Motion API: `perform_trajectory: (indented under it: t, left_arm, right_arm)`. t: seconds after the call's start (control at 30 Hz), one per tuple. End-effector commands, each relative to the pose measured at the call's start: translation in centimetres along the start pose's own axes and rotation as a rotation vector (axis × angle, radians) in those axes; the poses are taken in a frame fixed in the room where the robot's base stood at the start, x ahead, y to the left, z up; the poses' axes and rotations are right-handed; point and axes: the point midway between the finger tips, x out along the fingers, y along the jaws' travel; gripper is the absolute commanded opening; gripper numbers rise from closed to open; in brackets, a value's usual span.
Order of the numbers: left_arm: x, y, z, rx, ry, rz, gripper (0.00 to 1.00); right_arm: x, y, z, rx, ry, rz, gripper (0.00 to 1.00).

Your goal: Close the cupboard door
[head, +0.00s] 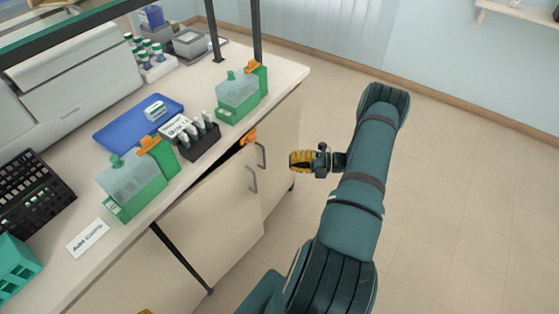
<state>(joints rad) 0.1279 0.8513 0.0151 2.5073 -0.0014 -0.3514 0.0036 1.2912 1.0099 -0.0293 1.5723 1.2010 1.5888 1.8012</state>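The cupboard (284,127) is built under the bench top. Its left door (215,215), pale with a grey bar handle (252,180), stands ajar. A dark gap shows between its top edge and the bench. The neighbouring door's handle (262,155) is just behind it. An orange piece (248,136) shows at the gap. My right gripper (300,161), yellow and black, is in the air to the right of the handles, apart from them. It is seen side-on, so its opening is unclear. A yellow tip, seemingly my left gripper (146,311), barely shows at the bottom edge.
On the bench top (60,277) stand green staining jars (237,96) (132,185), a dark rack with bottles (190,137), a blue tray (112,135) and a black rack (32,190). The tiled floor (455,210) on the right is clear.

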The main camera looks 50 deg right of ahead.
Motion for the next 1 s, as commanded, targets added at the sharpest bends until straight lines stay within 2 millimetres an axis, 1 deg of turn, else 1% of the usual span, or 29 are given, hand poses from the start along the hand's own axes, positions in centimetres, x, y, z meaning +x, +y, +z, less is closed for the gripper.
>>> perform_trajectory:
  t: [0.03,0.1,0.13,0.17,0.2,0.27,0.37,0.67,0.87,1.0]
  left_arm:
    - [0.0,0.0,0.0,0.001,-0.001,0.0,0.61]
    - [0.0,0.1,0.0,0.001,-0.001,0.0,0.61]
    - [0.0,0.1,0.0,0.001,-0.001,0.0,0.61]
    - [-0.1,0.1,0.0,0.001,-0.001,0.0,0.61]
    - [-0.1,0.1,0.0,0.001,-0.001,0.0,0.61]
    - [-0.2,0.1,0.0,0.001,0.0,0.0,0.61]
    - [-0.5,0.2,0.0,0.0,0.0,0.0,0.61]
    - [-1.7,0.7,-0.3,-0.002,0.003,0.0,0.61]
    - [-2.5,1.0,-0.4,-0.003,0.005,0.0,0.61]
    - [-3.1,1.2,-0.5,-0.004,0.006,-0.001,0.61]
  right_arm:
    - [-0.6,0.0,0.1,-0.001,-0.001,-0.001,0.0]
    - [-1.2,0.0,0.1,-0.001,0.0,0.0,0.0]
    - [-1.4,0.0,0.2,-0.002,0.0,0.0,0.16]
    - [-1.5,0.0,0.2,-0.003,0.0,0.001,0.26]
    - [-1.7,0.0,0.1,-0.008,-0.002,0.001,0.39]
    - [-1.8,-0.2,0.0,-0.03,-0.009,0.004,0.39]
    - [-1.7,-0.8,-0.6,-0.119,-0.04,0.013,0.39]
    - [-1.0,-3.5,-3.6,-0.625,-0.209,-0.019,0.39]
    - [-0.4,-5.2,-5.8,-0.972,-0.309,-0.112,0.39]
    - [0.0,-6.3,-7.5,-1.2,-0.355,-0.206,0.39]
